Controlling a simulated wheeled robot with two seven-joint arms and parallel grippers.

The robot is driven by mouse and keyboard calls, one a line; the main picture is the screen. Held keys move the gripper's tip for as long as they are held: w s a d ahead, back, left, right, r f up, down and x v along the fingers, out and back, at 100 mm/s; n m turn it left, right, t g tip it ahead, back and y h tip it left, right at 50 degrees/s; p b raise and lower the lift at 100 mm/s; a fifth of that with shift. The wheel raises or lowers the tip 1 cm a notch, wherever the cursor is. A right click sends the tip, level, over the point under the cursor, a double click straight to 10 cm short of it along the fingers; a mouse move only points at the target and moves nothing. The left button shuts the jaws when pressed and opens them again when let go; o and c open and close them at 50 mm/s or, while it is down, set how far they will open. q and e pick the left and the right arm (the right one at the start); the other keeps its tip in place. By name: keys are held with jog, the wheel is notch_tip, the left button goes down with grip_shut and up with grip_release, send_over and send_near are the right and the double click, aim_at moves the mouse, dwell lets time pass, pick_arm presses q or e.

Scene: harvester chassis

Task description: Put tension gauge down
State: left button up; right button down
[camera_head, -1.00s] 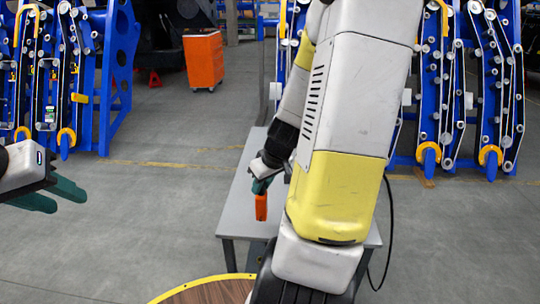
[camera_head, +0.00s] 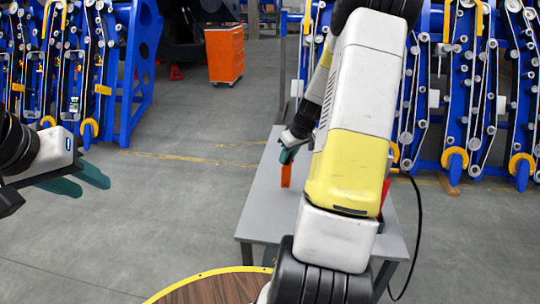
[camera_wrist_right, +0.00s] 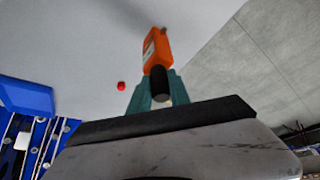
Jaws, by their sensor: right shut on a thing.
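The tension gauge is an orange handheld device with a black end. In the head view the gauge (camera_head: 286,175) hangs upright from my right gripper (camera_head: 288,155), over the grey table (camera_head: 262,205). In the right wrist view the gauge (camera_wrist_right: 157,50) sits between the two green fingers of the right gripper (camera_wrist_right: 157,88), which are shut on it. I cannot tell whether its lower end touches the tabletop. My left gripper (camera_head: 82,183) is at the far left, away from the table, with its green fingers apart and nothing between them.
A small red round thing (camera_wrist_right: 121,86) shows beside the gauge in the right wrist view. My right arm hides much of the table's right side. Blue machine frames (camera_head: 465,90) stand behind, and an orange cabinet (camera_head: 225,55) is at the back. The table's left part is clear.

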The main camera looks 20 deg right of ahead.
aim_at(288, 163)
jog(key=shift+w+d, duration=0.15)
jog(key=shift+w, duration=0.1)
notch_tip(288, 163, down, 4)
jog(key=shift+r, duration=0.2)
jog(key=c, duration=1.2)
grip_release()
